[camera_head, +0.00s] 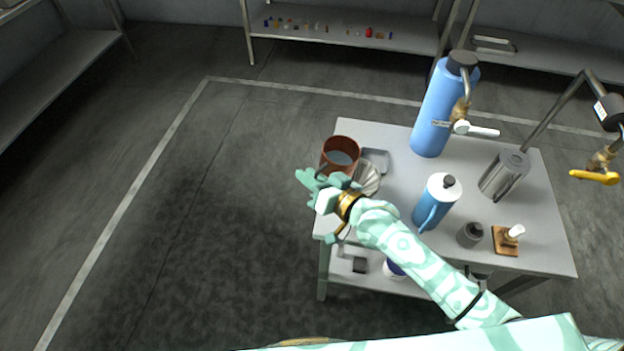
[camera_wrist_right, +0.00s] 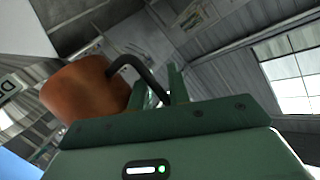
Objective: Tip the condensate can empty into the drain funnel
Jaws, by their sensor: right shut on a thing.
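The copper-brown condensate can (camera_head: 325,154) is at the table's back left corner, its open mouth facing up with a grey surface inside. It also shows in the right wrist view (camera_wrist_right: 85,92), with a dark curved handle. My right gripper (camera_head: 322,184) is just in front of the can and is shut on that handle; the fingers (camera_wrist_right: 170,85) show at it in the wrist view. A pale ribbed, bowl-like piece (camera_head: 369,179), perhaps the drain funnel, is just right of the gripper and partly hidden by it. My left gripper is not in view.
The grey table (camera_head: 400,170) holds a tall blue cylinder (camera_head: 436,112), a blue-and-white jug (camera_head: 437,200), a steel canister (camera_head: 503,175), a small grey pot (camera_head: 470,234) and a wooden block (camera_head: 506,241). A pipe with a yellow-handled valve (camera_head: 594,177) overhangs the right. Floor at left is clear.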

